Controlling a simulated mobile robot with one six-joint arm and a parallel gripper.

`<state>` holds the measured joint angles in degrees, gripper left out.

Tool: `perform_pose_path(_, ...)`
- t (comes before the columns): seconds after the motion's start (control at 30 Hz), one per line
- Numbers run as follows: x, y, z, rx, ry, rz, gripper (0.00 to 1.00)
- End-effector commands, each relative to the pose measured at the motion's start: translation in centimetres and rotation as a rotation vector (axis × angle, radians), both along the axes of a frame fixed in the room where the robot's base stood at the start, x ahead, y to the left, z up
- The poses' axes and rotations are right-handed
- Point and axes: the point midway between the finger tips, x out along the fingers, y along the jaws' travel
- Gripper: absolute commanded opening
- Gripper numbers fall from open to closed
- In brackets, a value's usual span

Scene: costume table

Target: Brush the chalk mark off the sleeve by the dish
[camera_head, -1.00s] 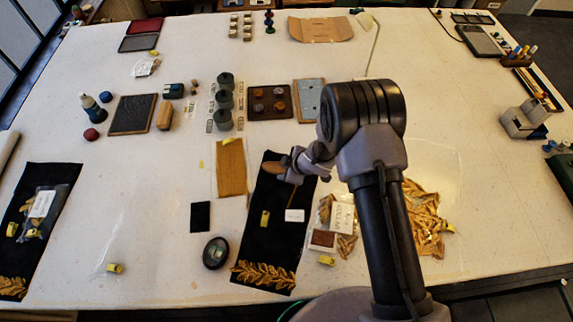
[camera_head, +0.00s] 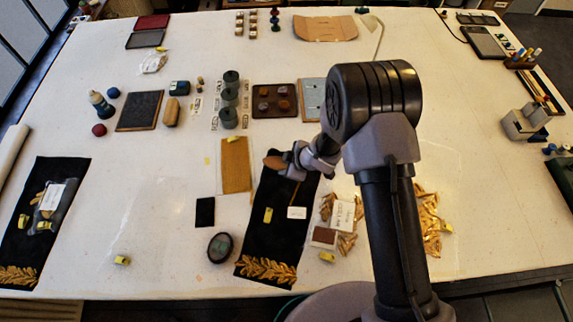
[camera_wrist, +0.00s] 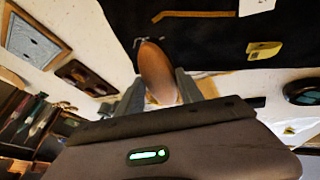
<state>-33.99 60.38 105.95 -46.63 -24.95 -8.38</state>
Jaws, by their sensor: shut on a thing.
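A black sleeve (camera_head: 280,234) with gold leaf embroidery at its near end lies mid-table. A dark round dish (camera_head: 220,247) sits just left of it; it also shows in the wrist view (camera_wrist: 303,92). My gripper (camera_head: 290,158) is over the far end of this sleeve, shut on a brown oval brush (camera_head: 273,162). In the wrist view the brush (camera_wrist: 157,70) stands out between the fingers, close to the black cloth; contact cannot be told. A thin tan line (camera_wrist: 195,14) lies on the cloth; I cannot tell whether it is chalk.
A yellow clip (camera_head: 268,215) and white label (camera_head: 297,212) are on the sleeve. Another black sleeve (camera_head: 40,225) with a bagged piece lies at left. An ochre board (camera_head: 236,165) and black square (camera_head: 205,212) lie left; gold trim (camera_head: 430,225) is right, partly behind my arm.

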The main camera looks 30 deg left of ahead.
Motion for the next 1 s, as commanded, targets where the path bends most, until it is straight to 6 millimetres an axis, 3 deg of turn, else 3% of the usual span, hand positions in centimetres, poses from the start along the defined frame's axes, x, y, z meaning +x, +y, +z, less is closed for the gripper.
perform_pose_path(0.3, 0.0, 0.0, 0.5, 0.001, -0.001, 0.000, 0.11)
perform_pose_path(0.57, 0.0, 0.0, 3.5, 0.001, -0.001, 0.000, 0.11)
perform_pose_path(1.0, 0.0, 0.0, 3.2, 0.001, -0.001, 0.000, 0.11)
